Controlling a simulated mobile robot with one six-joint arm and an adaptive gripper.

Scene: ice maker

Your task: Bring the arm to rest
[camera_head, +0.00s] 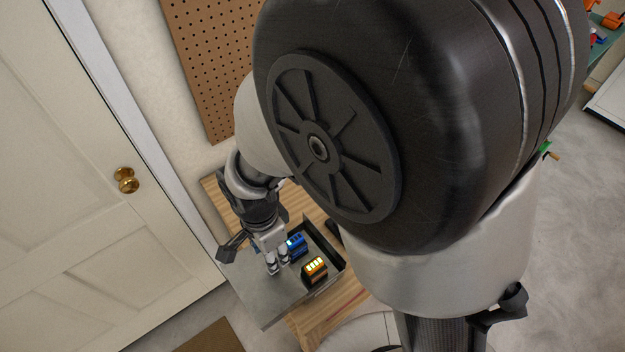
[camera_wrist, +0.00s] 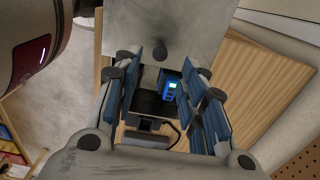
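My arm fills much of the head view and reaches down to the left. My gripper (camera_head: 278,263) points down over the grey metal surface (camera_head: 262,300) of a unit on a wooden table. In the wrist view its blue-padded fingers (camera_wrist: 161,82) stand apart, with nothing held between them. A small device with a blue-lit display (camera_head: 296,244) is close to the fingertips; it also shows between the fingers in the wrist view (camera_wrist: 171,87). A device with an orange-lit display (camera_head: 314,270) sits to its right. Contact between the gripper and the unit cannot be told.
The wooden table (camera_head: 335,305) shows around the grey unit. A white door (camera_head: 70,190) with a brass knob (camera_head: 126,180) is at the left. A pegboard (camera_head: 211,65) hangs on the wall behind. A brown mat (camera_head: 208,339) lies on the floor.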

